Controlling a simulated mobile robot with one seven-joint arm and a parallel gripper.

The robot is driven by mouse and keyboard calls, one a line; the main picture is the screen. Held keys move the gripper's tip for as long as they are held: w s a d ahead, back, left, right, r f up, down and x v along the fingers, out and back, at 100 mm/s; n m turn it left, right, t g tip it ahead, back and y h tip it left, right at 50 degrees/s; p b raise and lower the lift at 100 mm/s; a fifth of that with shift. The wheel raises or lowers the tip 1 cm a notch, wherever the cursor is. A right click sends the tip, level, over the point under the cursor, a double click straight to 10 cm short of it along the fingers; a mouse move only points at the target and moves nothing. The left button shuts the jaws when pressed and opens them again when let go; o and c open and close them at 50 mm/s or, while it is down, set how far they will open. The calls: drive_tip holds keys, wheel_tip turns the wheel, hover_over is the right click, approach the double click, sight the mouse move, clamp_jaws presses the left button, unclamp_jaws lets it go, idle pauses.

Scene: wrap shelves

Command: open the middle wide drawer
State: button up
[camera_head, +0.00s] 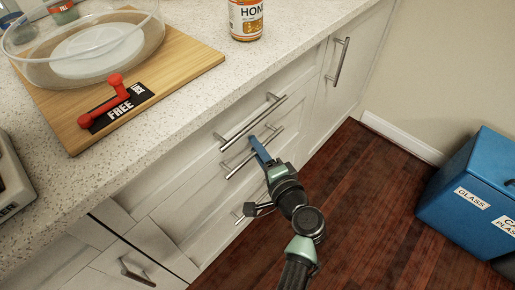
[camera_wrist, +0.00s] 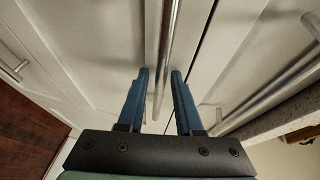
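The middle wide drawer (camera_head: 208,185) is in the white cabinet under the counter, and it looks shut. Its bar handle (camera_head: 235,167) is the second from the top; it also shows in the wrist view (camera_wrist: 168,40). My gripper (camera_head: 258,146) is at this handle. In the wrist view, the two blue fingers of my gripper (camera_wrist: 160,74) stand apart, one on each side of the handle bar. The bar lies between them, with a visible gap to each finger. My gripper hides part of the drawer front in the head view.
The top drawer handle (camera_head: 252,122) is just above my gripper. A lower handle (camera_head: 240,215) is below. The speckled counter (camera_head: 190,125) holds a wooden board (camera_head: 190,62) and a honey jar (camera_head: 246,18). A blue bin (camera_head: 470,185) stands right. Wooden floor (camera_head: 365,200) lies clear between.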

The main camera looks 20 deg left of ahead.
clamp_jaws()
idle(1.2)
